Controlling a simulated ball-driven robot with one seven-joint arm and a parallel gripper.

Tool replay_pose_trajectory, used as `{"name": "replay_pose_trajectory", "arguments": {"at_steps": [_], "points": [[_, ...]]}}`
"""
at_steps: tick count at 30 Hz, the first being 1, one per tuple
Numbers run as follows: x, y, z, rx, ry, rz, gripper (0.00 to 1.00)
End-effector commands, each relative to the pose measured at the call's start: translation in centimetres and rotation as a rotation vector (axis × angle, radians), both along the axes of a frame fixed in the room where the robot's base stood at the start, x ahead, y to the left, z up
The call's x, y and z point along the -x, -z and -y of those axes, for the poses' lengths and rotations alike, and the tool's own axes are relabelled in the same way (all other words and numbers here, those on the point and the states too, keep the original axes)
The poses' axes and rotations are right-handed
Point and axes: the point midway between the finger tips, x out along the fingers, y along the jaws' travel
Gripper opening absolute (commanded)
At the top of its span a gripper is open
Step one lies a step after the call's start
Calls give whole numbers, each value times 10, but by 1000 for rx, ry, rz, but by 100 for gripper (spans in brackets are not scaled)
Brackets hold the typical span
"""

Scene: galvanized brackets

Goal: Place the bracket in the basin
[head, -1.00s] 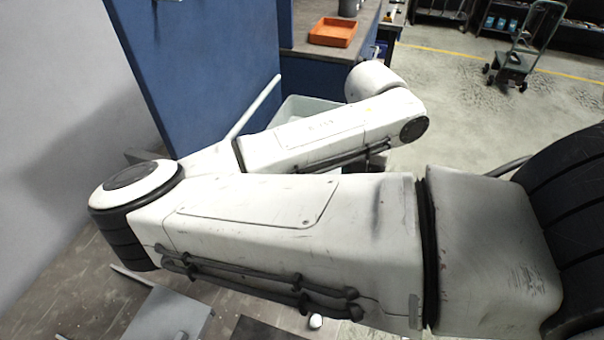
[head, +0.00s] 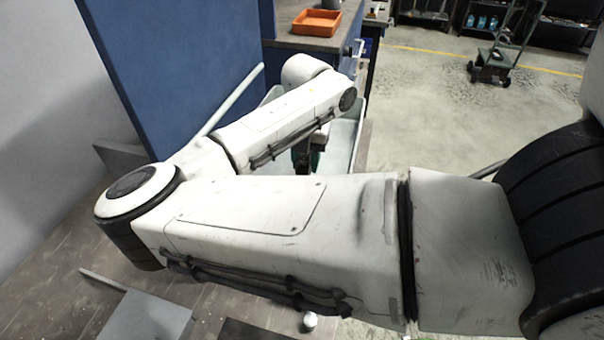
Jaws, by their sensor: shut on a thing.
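The basin (head: 341,146) is a pale, open tub beside the blue panel, partly hidden behind my arm. My gripper (head: 307,158) shows only as a dark, partly green shape below my wrist, over the basin area. It is shut on the bracket, but my forearm hides the fingertips and the bracket itself, so its tilt and height above the basin cannot be told.
An orange tray (head: 316,22) sits on the counter behind the basin. A tall blue panel (head: 175,60) stands left of it. A grey plate (head: 146,317) and a small white object (head: 310,320) lie on the near worktop. A hand truck (head: 493,65) stands on open floor at right.

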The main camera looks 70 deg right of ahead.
Motion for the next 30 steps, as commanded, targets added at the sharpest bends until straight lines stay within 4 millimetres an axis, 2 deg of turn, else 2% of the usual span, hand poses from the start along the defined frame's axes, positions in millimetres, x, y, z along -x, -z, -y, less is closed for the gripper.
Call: {"name": "replay_pose_trajectory", "arguments": {"at_steps": [8, 14, 27, 28, 30], "points": [[-11, 17, 7, 1, -1, 1, 0], [-12, 45, 7, 2, 0, 1, 0], [-12, 49, 7, 2, 1, 3, 0], [-12, 48, 7, 2, 1, 2, 39], [-12, 48, 7, 2, 1, 2, 46]]}}
